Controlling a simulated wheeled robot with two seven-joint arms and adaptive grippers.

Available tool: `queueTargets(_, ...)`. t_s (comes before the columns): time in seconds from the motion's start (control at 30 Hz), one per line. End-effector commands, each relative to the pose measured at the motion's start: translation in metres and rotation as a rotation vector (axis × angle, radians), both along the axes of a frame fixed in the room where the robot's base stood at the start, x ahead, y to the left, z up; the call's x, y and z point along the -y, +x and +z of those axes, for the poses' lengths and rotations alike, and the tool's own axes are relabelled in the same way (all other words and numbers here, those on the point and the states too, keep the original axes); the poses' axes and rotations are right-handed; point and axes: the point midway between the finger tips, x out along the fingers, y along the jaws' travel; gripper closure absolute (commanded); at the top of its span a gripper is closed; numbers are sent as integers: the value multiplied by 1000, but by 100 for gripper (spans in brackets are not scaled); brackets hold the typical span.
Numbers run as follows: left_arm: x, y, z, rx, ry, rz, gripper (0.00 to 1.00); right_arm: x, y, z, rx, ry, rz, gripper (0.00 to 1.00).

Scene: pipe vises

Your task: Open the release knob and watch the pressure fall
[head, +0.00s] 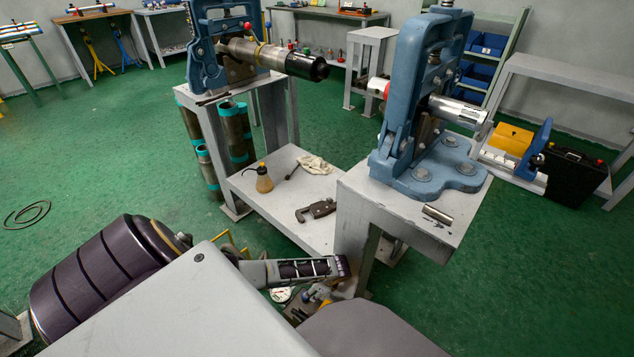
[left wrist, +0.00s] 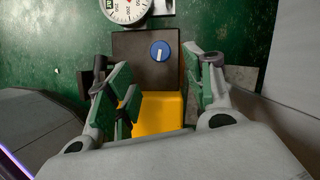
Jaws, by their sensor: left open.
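The release knob (left wrist: 160,51) is a blue round knob with a white mark, on a dark block (left wrist: 130,46) in the left wrist view. A yellow body (left wrist: 162,112) adjoins the block. A white round pressure gauge (left wrist: 126,8) is cut off by the top edge; its needle cannot be read. My left gripper (left wrist: 157,74) is open, with green-padded fingers on either side of the block and nothing between them touching the knob. In the head view the gauge (head: 282,294) shows small, low beside my left gripper (head: 338,268). My right gripper is out of view.
A blue pipe vise (head: 405,95) stands on a grey stand (head: 400,205) at right; another vise (head: 205,45) stands further back with a pipe. A low shelf (head: 285,215) between them carries an oil can (head: 264,180) and a rag. Green floor (head: 110,150) is open at left.

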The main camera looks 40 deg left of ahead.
Motion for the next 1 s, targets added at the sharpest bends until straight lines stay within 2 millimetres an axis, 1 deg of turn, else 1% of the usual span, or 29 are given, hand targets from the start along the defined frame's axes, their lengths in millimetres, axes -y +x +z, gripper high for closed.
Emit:
queueTargets(0.2, 7, 3, 16, 0, -1, 0, 47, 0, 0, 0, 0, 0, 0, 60)
queueTargets(0.33, 9, 3, 21, 1, -1, 0, 47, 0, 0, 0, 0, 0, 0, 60)
queueTargets(1.0, 10, 3, 23, 0, 0, 0, 47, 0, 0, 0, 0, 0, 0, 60)
